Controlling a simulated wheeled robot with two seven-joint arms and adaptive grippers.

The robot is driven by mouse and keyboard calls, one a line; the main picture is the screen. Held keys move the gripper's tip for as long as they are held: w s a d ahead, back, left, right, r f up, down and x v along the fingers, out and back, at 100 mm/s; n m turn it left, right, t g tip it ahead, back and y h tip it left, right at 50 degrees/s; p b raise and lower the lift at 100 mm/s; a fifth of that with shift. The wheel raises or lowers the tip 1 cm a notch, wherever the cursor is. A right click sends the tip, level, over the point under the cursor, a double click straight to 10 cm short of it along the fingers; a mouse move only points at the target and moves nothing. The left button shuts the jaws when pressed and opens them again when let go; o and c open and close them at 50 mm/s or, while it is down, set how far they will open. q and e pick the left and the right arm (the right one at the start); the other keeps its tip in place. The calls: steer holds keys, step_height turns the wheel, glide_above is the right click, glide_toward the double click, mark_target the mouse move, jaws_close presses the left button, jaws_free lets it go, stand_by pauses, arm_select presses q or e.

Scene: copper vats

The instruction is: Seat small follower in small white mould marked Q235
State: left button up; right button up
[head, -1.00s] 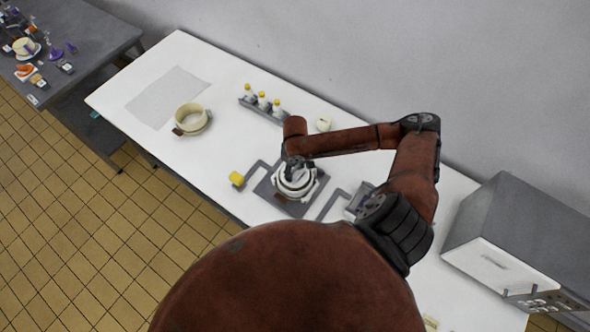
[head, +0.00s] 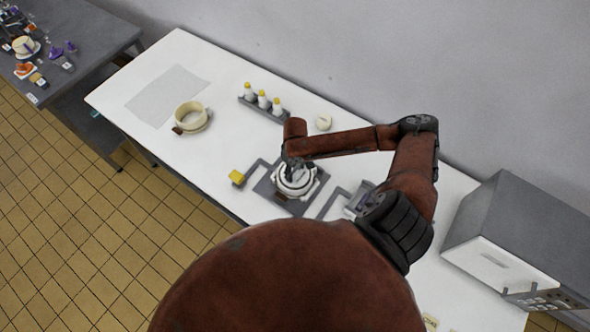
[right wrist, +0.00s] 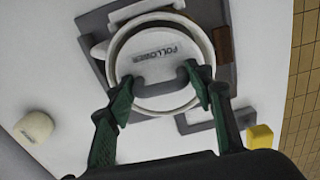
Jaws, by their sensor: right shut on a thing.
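The small follower (right wrist: 163,62) is a white disc lettered FOLLOWER with a grey handle. It lies within the rim of a white round mould (right wrist: 113,50), which has a brown tag (right wrist: 223,45) on its side. No Q235 mark can be read. In the head view the mould (head: 312,184) stands on a dark grey plate. My right gripper (right wrist: 163,84) is shut on the follower's handle, with a green finger at each side. It also shows in the head view (head: 292,163), just above the mould. Whether the follower rests fully on what is below is hidden. My left gripper is out of view.
A yellow-ended grey arm (head: 237,177) juts beside the plate. A cream mould (head: 190,117), a bottle rack (head: 264,108) and a small white round piece (head: 323,122) stand on the white table (head: 225,85). A grey box (head: 520,235) is at right.

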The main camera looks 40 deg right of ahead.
steer(key=shift+f, duration=0.6)
stand_by(0.4)
steer(key=o, duration=1.3)
steer(key=shift+r, duration=0.1)
step_height(320, 180, up, 12)
steer(key=shift+f, duration=0.1)
